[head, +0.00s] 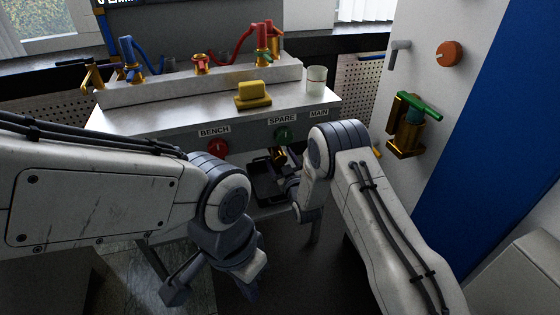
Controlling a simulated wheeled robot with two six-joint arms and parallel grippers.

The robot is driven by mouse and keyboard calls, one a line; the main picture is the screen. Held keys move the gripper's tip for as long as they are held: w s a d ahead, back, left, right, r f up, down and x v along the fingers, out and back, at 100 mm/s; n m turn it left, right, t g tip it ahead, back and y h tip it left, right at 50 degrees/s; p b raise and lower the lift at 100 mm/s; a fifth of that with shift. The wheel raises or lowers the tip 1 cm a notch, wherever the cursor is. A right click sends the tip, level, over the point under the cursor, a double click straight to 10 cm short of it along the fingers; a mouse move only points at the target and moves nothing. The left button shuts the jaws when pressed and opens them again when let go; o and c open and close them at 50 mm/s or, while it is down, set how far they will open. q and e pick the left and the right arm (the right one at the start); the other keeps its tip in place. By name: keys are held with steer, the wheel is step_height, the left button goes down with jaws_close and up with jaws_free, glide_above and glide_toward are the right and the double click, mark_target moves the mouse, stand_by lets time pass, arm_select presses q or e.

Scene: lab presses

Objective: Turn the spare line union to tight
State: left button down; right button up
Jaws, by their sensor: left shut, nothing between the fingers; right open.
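Below the SPARE label, a small brass fitting (278,155), seemingly the spare line union, shows under the green knob (284,134) on the bench front. My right arm's wrist partly hides it. My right gripper (281,176) is open close to the fitting; whether it touches or surrounds it I cannot tell. My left gripper (176,291) is shut and empty, low in front of the bench, well away from the fitting.
A red knob (217,147) sits under the BENCH label. A yellow block (253,95) and a glass beaker (316,80) stand on the bench top. A brass valve with a green lever (408,125) is on the right wall. A dark tray (266,185) lies below the fitting.

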steer(key=shift+w, duration=0.2)
jaws_close()
steer(key=shift+m, duration=1.6)
jaws_free()
steer(key=p+v, duration=0.2)
steer(key=v, duration=0.8)
steer(key=shift+s+p, duration=0.25)
steer(key=shift+p, duration=0.15)
